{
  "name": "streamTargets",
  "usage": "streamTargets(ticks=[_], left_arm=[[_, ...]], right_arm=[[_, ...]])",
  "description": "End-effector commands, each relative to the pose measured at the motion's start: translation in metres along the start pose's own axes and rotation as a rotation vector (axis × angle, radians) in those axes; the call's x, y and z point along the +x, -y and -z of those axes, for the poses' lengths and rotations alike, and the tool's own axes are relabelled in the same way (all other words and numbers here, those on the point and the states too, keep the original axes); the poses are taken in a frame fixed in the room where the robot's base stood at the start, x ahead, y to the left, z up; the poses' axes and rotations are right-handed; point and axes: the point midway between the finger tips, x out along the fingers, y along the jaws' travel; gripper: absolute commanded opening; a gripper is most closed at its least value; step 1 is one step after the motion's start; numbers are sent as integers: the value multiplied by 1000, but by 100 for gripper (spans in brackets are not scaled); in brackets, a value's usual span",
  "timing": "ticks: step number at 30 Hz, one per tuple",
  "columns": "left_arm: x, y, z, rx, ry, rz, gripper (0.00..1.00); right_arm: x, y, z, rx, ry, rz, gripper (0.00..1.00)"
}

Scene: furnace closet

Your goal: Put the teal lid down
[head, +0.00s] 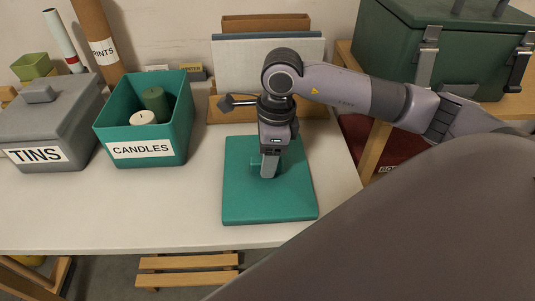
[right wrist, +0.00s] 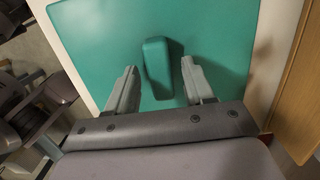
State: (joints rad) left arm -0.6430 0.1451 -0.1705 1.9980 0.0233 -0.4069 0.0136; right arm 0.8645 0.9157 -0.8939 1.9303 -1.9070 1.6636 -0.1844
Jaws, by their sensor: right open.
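The teal lid (head: 243,205) lies flat on the white table, right of the open teal CANDLES box (head: 124,126). Its block-shaped handle stands up from the middle and shows in the right wrist view (right wrist: 157,66). My right gripper (head: 270,170) points down over the lid. In the right wrist view its two fingers (right wrist: 160,92) are open, one on each side of the handle, with gaps to it. In the head view the gripper hides part of the handle. My left gripper is not in view.
The CANDLES box holds a green candle (head: 156,102) and a cream one (head: 142,118). A grey lidded TINS box (head: 45,130) stands at the left. A holder with upright folders (head: 235,75) stands behind my right gripper. The table's front left is clear.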

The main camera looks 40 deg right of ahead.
Motion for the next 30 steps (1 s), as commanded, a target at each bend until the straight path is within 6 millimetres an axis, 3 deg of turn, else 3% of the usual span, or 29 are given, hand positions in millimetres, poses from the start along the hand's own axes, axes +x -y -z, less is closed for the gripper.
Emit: streamTargets(ticks=[5,12,18,30], left_arm=[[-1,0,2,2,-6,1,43],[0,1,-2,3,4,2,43],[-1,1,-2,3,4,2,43],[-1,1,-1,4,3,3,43]], right_arm=[[-27,1,-1,-1,3,4,52],[-81,1,-1,0,4,6,52],[-111,1,-1,0,2,3,52],[-122,0,0,0,1,0,52]])
